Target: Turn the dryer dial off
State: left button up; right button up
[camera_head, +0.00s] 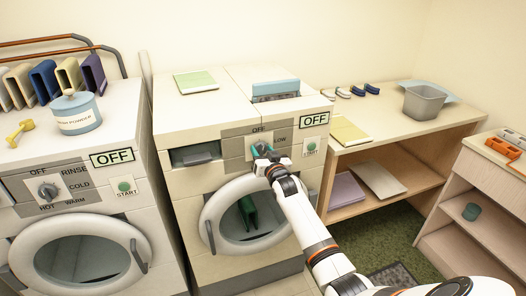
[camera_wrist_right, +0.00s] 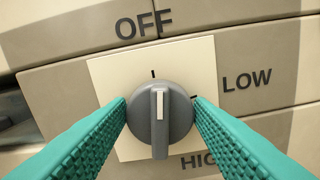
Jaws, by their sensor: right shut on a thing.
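The dryer (camera_head: 180,135) is the middle white machine in the head view. Its grey round dial (camera_wrist_right: 160,130) sits on a square cream plate marked OFF, LOW and HIGH. The dial's pale pointer is nearly upright and points close to the tick below the OFF label (camera_wrist_right: 144,24). The dryer's sign (camera_head: 314,119) reads OFF. My right gripper (camera_head: 262,150) is at the panel, its teal fingers on both sides of the dial, shut on it. In the head view the gripper covers most of the dial. My left gripper is not in view.
A washer (camera_head: 115,170) with its own dial (camera_head: 48,192) stands left, its sign also reading OFF. A wooden shelf (camera_head: 440,130) with a grey bin (camera_head: 424,101) stands right.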

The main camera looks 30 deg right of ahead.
jog(key=shift+f+n, duration=0.15)
jog(key=shift+n, duration=0.85)
jog(key=o, duration=1)
jog(key=shift+c, duration=0.2)
jog(key=shift+s, duration=0.1)
jog(key=b+v, duration=0.1)
jog(key=v, duration=1)
jog(key=shift+s+a, duration=0.2)
jog(key=shift+s, duration=0.2)
